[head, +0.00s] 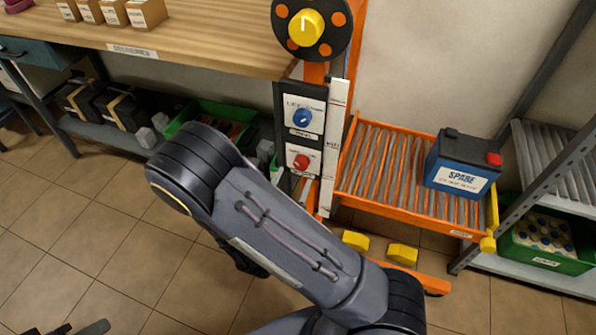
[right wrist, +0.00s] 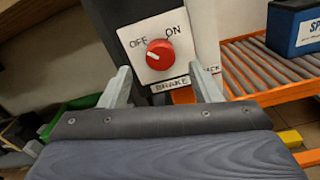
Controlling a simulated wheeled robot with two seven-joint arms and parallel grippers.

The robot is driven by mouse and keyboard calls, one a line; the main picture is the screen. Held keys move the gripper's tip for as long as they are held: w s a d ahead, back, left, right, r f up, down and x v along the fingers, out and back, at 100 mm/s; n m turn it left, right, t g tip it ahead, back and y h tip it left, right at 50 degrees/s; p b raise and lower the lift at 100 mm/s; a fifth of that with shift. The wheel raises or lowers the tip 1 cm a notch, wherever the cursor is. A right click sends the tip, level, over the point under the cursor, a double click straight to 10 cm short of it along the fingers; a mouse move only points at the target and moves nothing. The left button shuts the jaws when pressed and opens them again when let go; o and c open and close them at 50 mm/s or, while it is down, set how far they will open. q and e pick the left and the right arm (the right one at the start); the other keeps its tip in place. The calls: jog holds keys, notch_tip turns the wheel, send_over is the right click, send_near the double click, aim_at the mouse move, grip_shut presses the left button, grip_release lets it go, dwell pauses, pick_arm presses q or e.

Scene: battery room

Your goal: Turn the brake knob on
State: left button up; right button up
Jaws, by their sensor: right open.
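The red brake knob (right wrist: 159,54) sits on a white plate (right wrist: 180,70) marked OFF, ON and BRAKE in the right wrist view. Its pale mark appears to point up-left, toward OFF. The red knob also shows in the head view (head: 301,161), low on the dark panel. My right gripper (right wrist: 163,87) is open and empty; its grey fingers stand left and right below the knob, apart from it. In the head view my right arm hides most of that gripper. A small part, probably my left gripper (head: 92,328), shows at the bottom left edge; its jaws are unclear.
A blue knob (head: 303,117) sits above the red one, and a large yellow knob (head: 306,28) above that. An orange roller stand (head: 355,195) with a blue SPARE battery (head: 462,163) stands to the right. A wooden bench (head: 215,40) is at left.

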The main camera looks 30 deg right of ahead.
aim_at(300, 167)
jog(key=shift+x, duration=2.2)
jog(key=c, duration=1)
